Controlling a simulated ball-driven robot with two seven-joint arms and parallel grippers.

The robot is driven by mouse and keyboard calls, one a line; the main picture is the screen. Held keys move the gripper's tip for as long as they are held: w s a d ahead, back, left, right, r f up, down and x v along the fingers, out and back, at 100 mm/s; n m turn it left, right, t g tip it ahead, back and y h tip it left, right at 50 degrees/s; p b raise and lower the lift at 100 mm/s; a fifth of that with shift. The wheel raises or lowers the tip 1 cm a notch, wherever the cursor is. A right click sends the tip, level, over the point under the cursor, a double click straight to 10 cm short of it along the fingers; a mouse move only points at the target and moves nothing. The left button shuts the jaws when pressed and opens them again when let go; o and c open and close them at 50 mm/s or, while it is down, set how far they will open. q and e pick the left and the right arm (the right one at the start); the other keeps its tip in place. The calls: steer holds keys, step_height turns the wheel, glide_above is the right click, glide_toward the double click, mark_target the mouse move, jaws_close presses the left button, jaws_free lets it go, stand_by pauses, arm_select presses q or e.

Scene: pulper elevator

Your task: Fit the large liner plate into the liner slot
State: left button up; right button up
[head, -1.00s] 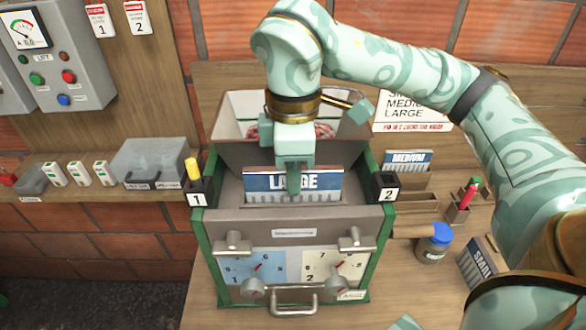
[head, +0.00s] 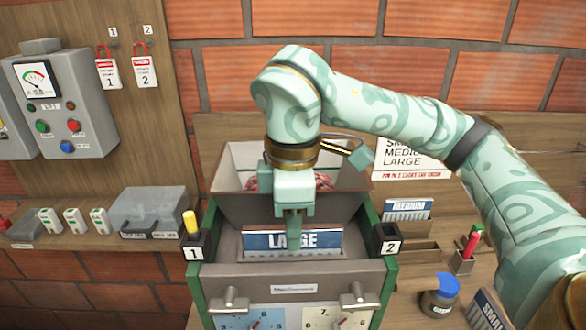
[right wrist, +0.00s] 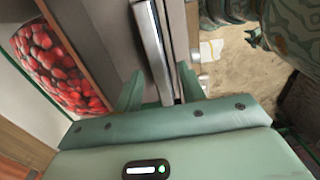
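The large liner plate (head: 265,242), blue with white "LARGE" lettering, stands upright in the liner slot (head: 250,260) in the top of the grey, green-sided machine. Only its upper part shows; the rest is hidden in the slot. My right gripper (head: 293,228) points down over the middle of the plate, with one finger in front of it. In the right wrist view the fingers of my right gripper (right wrist: 160,88) stand apart on either side of the plate's edge (right wrist: 152,40), with a gap at the left finger. My left gripper is not in view.
A hopper (head: 232,200) with red fruit stands behind the slot. Holders marked 1 (head: 193,248) and 2 (head: 391,240) flank it. A medium plate (head: 408,210), a jar (head: 440,297) and a small plate (head: 490,312) are to the right. A control box (head: 65,105) hangs left.

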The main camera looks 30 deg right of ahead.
step_height(320, 180, up, 14)
steer(key=p, duration=0.2)
steer(key=shift+r, duration=0.15)
